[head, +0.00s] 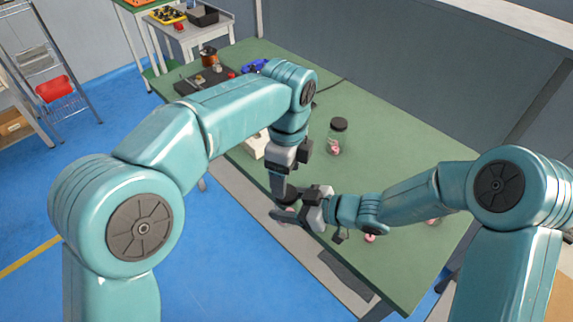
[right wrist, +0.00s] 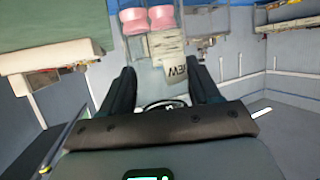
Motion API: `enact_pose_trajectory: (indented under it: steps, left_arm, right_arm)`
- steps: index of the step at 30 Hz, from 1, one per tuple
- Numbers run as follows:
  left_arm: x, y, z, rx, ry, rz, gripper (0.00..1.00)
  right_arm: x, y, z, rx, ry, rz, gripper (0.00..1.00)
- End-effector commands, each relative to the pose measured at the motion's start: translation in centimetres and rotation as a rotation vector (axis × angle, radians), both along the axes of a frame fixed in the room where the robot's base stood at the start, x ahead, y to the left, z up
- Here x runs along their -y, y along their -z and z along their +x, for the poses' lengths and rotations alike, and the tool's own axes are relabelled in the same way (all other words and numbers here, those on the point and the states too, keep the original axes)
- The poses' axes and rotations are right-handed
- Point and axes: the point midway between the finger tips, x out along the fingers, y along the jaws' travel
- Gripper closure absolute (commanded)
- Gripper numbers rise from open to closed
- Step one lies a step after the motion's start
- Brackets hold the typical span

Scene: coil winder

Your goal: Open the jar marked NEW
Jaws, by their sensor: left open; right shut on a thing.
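The jar marked NEW (right wrist: 170,72) shows in the right wrist view, clear, with a pale label and pink spools inside. It sits between the two fingers of my right gripper (right wrist: 163,88). In the head view my right gripper (head: 287,214) reaches left at the table's near edge, shut on this jar. The jar is mostly hidden there by the grippers. My left gripper (head: 279,188) is open and points down just above the right gripper, over the jar's top. I cannot tell whether its fingers touch the lid. A second jar (head: 335,146) with a black lid stands farther back.
The green table (head: 400,150) is clear around the second jar. Pink pieces (head: 370,238) lie near my right forearm. A dark mat (head: 190,83), a copper-coloured pot (head: 209,57) and a blue object (head: 254,66) are at the far left end. A white block (head: 252,145) is partly behind my left arm.

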Motion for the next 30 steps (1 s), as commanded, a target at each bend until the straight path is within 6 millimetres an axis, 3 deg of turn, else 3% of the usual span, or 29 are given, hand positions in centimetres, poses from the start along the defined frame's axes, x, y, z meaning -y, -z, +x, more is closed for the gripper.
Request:
enact_pose_trajectory:
  steps: [6,11,24,30]
  left_arm:
    - [-0.2,-1.6,-0.2,-0.004,0.345,-0.01,0.27]
    - [-0.1,-2.4,-0.2,0.012,0.415,-0.018,0.27]
    - [-0.1,4.0,-0.2,0.012,0.413,-0.018,0.27]
    - [-0.1,5.1,-0.2,0.015,0.411,-0.019,0.27]
  right_arm:
    - [0.0,0.0,0.0,0.0,0.0,0.001,1.0]
    - [0.0,0.0,0.0,0.0,0.0,0.001,1.0]
    - [0.0,0.0,0.0,0.0,0.0,0.001,1.0]
    - [0.0,0.0,0.0,0.0,0.0,0.001,1.0]
